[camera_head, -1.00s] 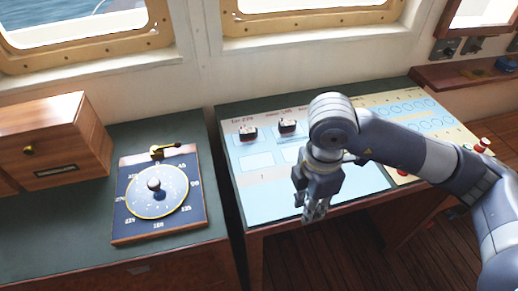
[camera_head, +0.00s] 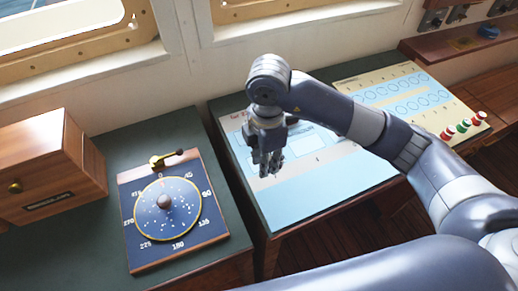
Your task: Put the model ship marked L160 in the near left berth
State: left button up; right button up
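My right gripper (camera_head: 268,168) hangs fingers-down over the left part of the pale blue berth chart (camera_head: 335,183). The fingers look close together, and I cannot tell whether they are open or shut. I see nothing clearly held in them. No model ship is clearly visible; my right arm and gripper cover the chart's far left part. A pale berth outline (camera_head: 320,138) shows just right of the gripper. The left berth area is largely hidden behind the gripper, and no L160 marking can be read. My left gripper is not in view.
A compass-like dial board (camera_head: 168,205) with a small brass lever lies on the left desk. A wooden box (camera_head: 45,165) stands left of it. Red, green and white buttons (camera_head: 463,126) are at the right. The chart's near part is bare.

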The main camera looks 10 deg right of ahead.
jog(key=w, duration=0.2)
jog(key=w+p, duration=0.1)
jog(key=w, duration=0.1)
jog(key=shift+w+a+f, duration=0.1)
jog(key=shift+w+a, duration=0.1)
jog(key=shift+w, duration=0.25)
jog(key=shift+w+f, duration=0.1)
jog(key=shift+f, duration=0.1)
notch_tip(320, 180, down, 2)
jog(key=shift+f+p, duration=0.1)
jog(key=shift+p, duration=0.6)
jog(key=shift+f, duration=0.55)
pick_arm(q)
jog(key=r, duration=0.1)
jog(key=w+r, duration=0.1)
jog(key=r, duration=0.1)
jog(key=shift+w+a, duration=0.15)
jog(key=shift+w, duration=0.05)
pick_arm(e)
jog(key=shift+f, duration=0.15)
